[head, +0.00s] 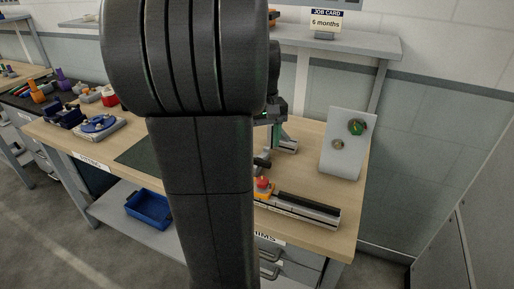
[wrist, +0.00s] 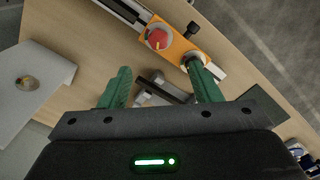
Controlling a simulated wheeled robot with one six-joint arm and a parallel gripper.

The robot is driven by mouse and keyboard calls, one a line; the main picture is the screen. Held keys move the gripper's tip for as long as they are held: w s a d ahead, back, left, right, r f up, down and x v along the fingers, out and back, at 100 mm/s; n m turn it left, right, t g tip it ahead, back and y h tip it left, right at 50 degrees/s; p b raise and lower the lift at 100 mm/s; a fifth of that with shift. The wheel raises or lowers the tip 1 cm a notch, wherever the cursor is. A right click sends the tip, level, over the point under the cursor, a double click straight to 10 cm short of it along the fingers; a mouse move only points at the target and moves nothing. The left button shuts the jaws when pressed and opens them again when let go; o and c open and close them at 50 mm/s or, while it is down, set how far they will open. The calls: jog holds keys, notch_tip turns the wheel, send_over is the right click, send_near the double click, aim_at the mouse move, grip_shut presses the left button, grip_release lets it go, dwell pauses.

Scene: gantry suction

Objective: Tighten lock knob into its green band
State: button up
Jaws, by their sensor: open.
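A red round knob (head: 263,184) sits on an orange block beside a rail at the bench front. I cannot tell which is the lock knob, and no green band shows clearly on either. My gripper (wrist: 157,68) is open, with green fingers apart and nothing held. In the head view my arm hides the middle of the bench and most of the gripper.
A white upright panel (head: 343,160) with a green-edged dial (head: 356,127) and a brass knob (head: 338,143) stands at the right. The dark-topped rail (head: 306,208) runs along the front. A grey metal bracket (wrist: 165,88) lies between my fingers. Blue fixtures (head: 97,124) stand at left.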

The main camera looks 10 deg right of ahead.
jog(key=f, duration=1.3)
jog(key=shift+w+d+f, duration=0.15)
jog(key=shift+w+f, duration=0.1)
jog(key=c, duration=1)
